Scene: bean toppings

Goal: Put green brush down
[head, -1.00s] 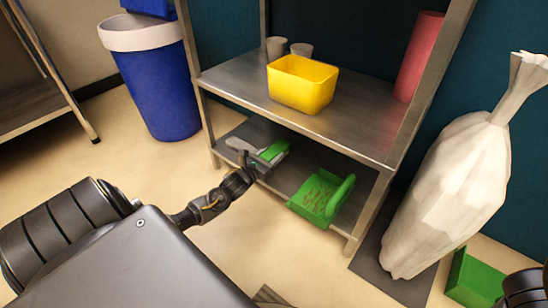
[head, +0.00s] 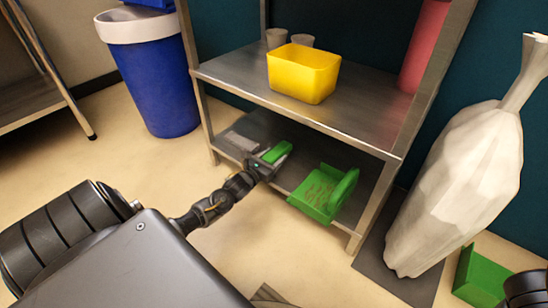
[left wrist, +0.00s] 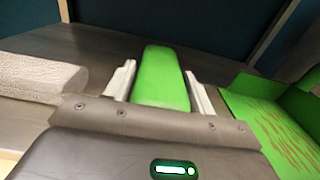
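The green brush (head: 278,152) is over the lower shelf (head: 235,158), left of the green dustpan (head: 325,195). In the left wrist view the brush (left wrist: 160,78) shows as a plain green block pointing away from me. My left gripper (head: 262,162) reaches over the shelf's front edge. Its two light fingers (left wrist: 160,90) flank the brush closely; whether they press on it is unclear. The brush's underside is hidden, so I cannot tell if it rests on the shelf. My right gripper is not in view.
A whitish textured object (left wrist: 40,80) lies left of the fingers. The upper shelf (head: 235,75) holds a yellow bin (head: 303,75), cups (head: 276,38) and a red cylinder (head: 423,50). A blue trash can (head: 155,85) and a white sack (head: 465,175) flank the rack.

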